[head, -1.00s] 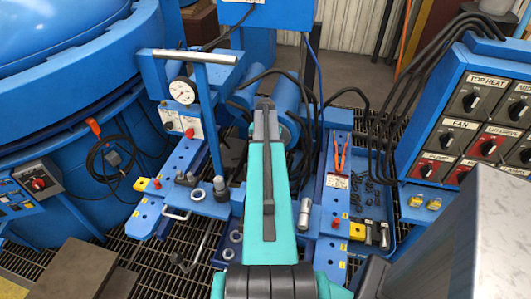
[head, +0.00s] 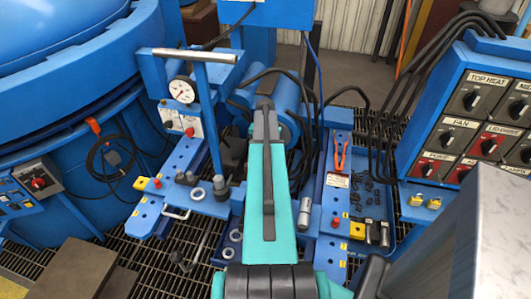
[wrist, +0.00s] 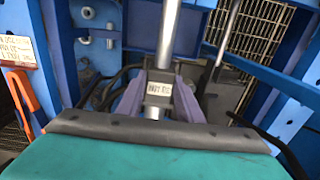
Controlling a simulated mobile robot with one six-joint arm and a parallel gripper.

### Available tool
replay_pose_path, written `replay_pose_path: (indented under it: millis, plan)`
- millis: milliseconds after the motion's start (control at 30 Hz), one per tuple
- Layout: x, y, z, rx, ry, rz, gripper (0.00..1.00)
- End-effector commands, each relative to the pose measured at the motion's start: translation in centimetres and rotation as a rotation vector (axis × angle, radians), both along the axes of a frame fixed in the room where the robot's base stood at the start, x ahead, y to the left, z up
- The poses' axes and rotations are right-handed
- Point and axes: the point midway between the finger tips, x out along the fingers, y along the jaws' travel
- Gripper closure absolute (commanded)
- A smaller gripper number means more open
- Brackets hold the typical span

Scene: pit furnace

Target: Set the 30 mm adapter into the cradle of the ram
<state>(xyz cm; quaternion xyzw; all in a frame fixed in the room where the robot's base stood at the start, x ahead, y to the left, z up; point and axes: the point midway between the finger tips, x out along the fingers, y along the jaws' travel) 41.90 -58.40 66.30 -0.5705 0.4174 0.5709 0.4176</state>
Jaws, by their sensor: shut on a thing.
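In the wrist view my gripper (wrist: 158,104) is shut, its two purple-grey fingers on either side of a grey metal block with a white label, which I take as the 30 mm adapter (wrist: 158,76). The label is too blurred to read surely. A shiny rod (wrist: 170,30) stands in line beyond the block, and a short bright stub shows on the near side; I cannot tell whether the rod touches the block. In the head view my teal arm hides the gripper and adapter. A blue cylinder body (head: 286,97) shows behind the arm; the ram's cradle cannot be made out.
A gauge (head: 181,90) and a T-handled post (head: 208,110) stand left of my arm. Rings and a grey peg (head: 220,186) lie on the left blue plate. Orange-handled pliers (head: 341,152) and loose parts lie right. A control panel (head: 480,125) stands far right.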

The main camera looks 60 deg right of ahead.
Motion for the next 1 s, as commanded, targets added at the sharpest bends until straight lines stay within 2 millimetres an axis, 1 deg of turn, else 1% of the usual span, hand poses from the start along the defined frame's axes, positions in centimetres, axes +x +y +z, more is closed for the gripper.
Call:
replay_pose_path:
  millis: [500, 833, 867, 900, 967, 1000]
  plan:
    - [0.01, -0.05, -0.74, -0.001, 0.0, 0.0, 1.0]
    - [0.0, -0.06, -0.77, -0.002, -0.001, 0.0, 1.0]
    - [0.0, -0.06, -0.77, -0.002, -0.001, -0.001, 0.64]
    - [-0.01, -0.07, -0.77, -0.001, 0.0, -0.001, 0.57]
    - [-0.01, -0.06, -0.79, -0.001, 0.0, -0.001, 0.47]
    - [-0.01, -0.06, -0.8, -0.001, 0.0, -0.001, 0.46]
